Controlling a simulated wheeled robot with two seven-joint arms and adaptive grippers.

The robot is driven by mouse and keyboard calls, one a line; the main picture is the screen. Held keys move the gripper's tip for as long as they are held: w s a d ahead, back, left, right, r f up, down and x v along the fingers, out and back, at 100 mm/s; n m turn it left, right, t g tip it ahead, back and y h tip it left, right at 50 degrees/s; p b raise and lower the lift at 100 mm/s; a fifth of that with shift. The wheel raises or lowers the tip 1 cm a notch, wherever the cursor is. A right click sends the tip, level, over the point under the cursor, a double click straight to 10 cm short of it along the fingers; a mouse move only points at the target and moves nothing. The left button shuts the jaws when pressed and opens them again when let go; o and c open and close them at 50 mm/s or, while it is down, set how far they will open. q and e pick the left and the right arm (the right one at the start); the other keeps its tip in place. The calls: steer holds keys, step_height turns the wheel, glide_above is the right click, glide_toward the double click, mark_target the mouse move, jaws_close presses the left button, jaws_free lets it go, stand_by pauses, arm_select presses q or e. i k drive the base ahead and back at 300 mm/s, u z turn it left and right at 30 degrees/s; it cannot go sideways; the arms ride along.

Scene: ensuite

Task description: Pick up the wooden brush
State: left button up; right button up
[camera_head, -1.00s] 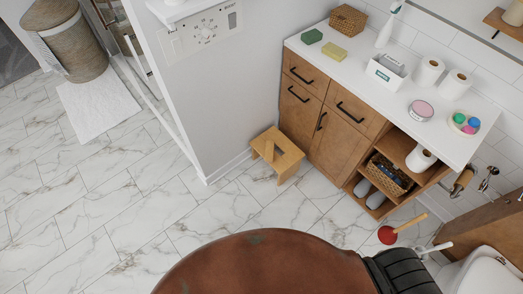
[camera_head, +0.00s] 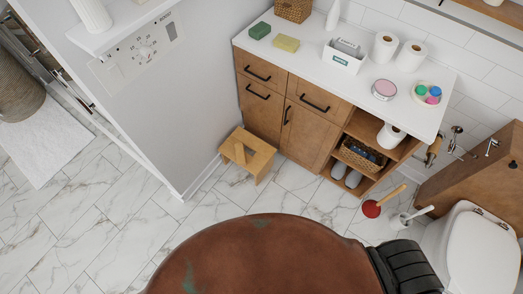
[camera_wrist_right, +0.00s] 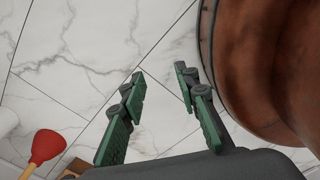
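The stool stands on the floor by the wall end and the cabinet. My right gripper (camera_wrist_right: 160,82) shows in the right wrist view, with its two green-padded fingers apart and nothing between them. It is above the marble floor, away from the stool. My left gripper is not in view.
A wooden cabinet (camera_head: 310,133) with a white top stands behind the stool. A red plunger (camera_head: 371,209), a toilet brush (camera_head: 400,221) and a toilet (camera_head: 483,258) are to the right. The marble floor (camera_head: 120,230) at left is clear. The plunger also shows in the wrist view (camera_wrist_right: 46,146).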

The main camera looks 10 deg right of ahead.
mark_target(240, 148)
steer(key=z, duration=0.7)
steer(key=k, duration=0.5)
steer(key=z, duration=0.5)
steer(key=i, duration=0.95)
steer(key=u, duration=0.8)
